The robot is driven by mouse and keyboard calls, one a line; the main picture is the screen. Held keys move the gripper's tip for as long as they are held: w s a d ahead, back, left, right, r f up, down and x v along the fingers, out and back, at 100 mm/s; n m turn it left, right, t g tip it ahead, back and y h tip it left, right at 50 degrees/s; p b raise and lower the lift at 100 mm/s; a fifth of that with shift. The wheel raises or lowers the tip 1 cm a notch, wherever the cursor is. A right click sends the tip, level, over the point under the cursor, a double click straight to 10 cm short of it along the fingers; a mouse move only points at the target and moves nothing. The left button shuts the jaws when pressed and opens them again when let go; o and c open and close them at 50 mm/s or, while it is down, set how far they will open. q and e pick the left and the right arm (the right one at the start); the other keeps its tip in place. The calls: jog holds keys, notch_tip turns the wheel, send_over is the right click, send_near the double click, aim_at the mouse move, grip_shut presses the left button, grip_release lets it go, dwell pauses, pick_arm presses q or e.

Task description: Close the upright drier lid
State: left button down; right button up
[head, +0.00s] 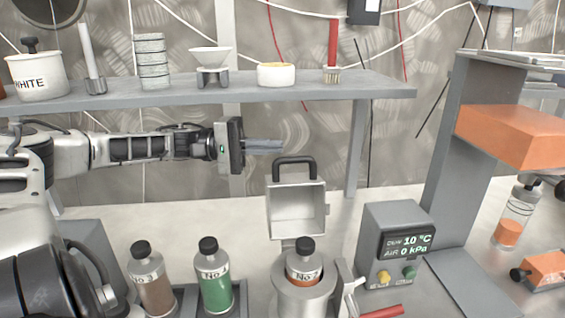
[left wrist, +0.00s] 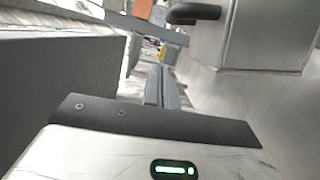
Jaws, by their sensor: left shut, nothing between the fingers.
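The drier (head: 303,297) is a grey round vessel at the bottom middle of the head view, with a bottle (head: 304,262) marked No standing in it. Its lid (head: 297,210) is a light grey box standing upright and open behind the vessel, with a dark handle (head: 294,162) on top. The handle also shows in the left wrist view (left wrist: 194,13), with the lid's wall (left wrist: 268,35) beside it. My left gripper (head: 280,146) is shut and empty, pointing right, just left of and slightly above the handle, apart from it. My right gripper is not in clear view.
A shelf (head: 220,93) with pots and a funnel runs above the left arm. A brown bottle (head: 152,280) and a green bottle (head: 215,278) stand left of the drier. A display box (head: 396,243) reading 10 °C and 0 kPa stands to its right. A red-handled tool lies in front.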

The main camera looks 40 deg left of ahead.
aim_at(282, 175)
pick_arm(q)
jog(key=d+p, duration=0.3)
jog(key=d, duration=0.1)
jog(key=shift+s+r, duration=0.15)
jog(key=shift+r, duration=0.2)
jog(key=shift+s+d+f+p, duration=0.1)
jog(key=shift+s+d+p, duration=0.2)
jog(key=shift+s+d+f, duration=0.1)
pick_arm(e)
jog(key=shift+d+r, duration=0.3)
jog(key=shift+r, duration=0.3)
